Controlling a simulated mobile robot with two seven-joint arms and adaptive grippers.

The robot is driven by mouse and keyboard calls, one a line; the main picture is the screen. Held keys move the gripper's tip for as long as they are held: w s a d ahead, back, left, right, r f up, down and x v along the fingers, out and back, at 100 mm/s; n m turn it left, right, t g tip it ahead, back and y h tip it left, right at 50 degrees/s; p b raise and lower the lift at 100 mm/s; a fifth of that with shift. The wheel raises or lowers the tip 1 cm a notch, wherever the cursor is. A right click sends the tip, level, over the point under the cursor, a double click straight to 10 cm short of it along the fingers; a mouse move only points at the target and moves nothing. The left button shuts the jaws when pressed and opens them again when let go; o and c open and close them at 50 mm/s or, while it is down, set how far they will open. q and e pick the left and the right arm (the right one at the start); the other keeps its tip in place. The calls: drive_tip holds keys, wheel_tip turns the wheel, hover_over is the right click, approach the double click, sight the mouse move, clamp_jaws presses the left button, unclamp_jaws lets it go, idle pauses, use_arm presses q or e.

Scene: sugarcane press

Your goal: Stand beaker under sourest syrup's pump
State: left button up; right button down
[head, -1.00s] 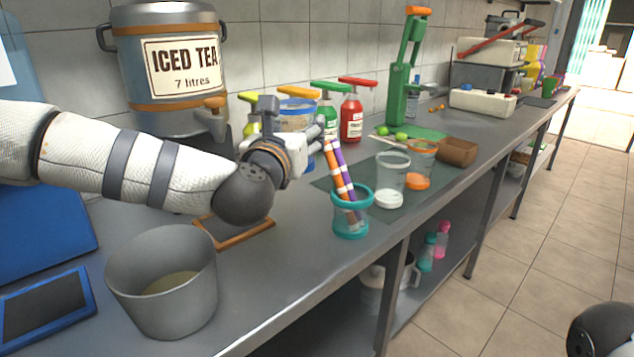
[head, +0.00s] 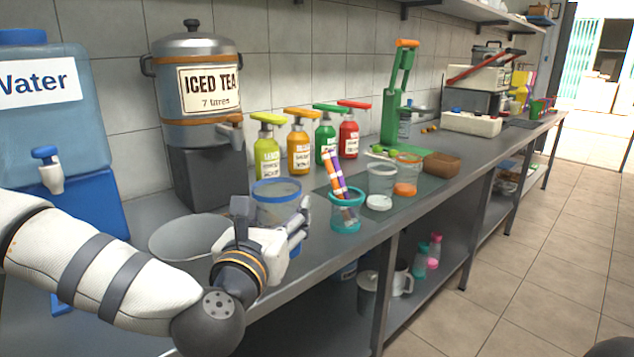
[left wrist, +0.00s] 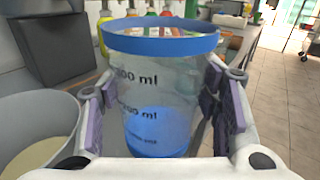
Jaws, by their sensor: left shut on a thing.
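A clear beaker with a blue rim (left wrist: 160,85) and blue base fills the left wrist view, upright between the fingers. It also shows in the head view (head: 277,203), partly hidden by my gripper. My left gripper (head: 295,222) is shut on it near the counter's front edge. Several syrup pump bottles stand against the wall: yellow-green (head: 267,158), orange (head: 299,150), green (head: 325,140) and red (head: 349,138). Their labels are too small to read. My right gripper is not in view.
A teal-rimmed cup of striped straws (head: 346,212) stands right of the beaker. Clear and orange-rimmed jars (head: 381,180) stand beyond it. A grey bin (head: 185,236), an iced tea urn (head: 196,95) and a water dispenser (head: 55,110) are at left.

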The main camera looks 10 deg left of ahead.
use_arm(q)
drive_tip(key=s+a+f, duration=0.1)
drive_tip(key=s+f, duration=0.3)
drive_tip(key=s, duration=0.1)
drive_tip(key=s+a+f, duration=0.1)
drive_tip(key=s+f, duration=0.3)
drive_tip(key=s, duration=0.2)
drive_tip(key=s+a+f, duration=0.1)
drive_tip(key=s+f, duration=0.3)
drive_tip(key=s, duration=0.1)
drive_tip(key=shift+s+f, duration=0.2)
drive_tip(key=shift+s, duration=0.1)
drive_tip(key=shift+d, duration=0.15)
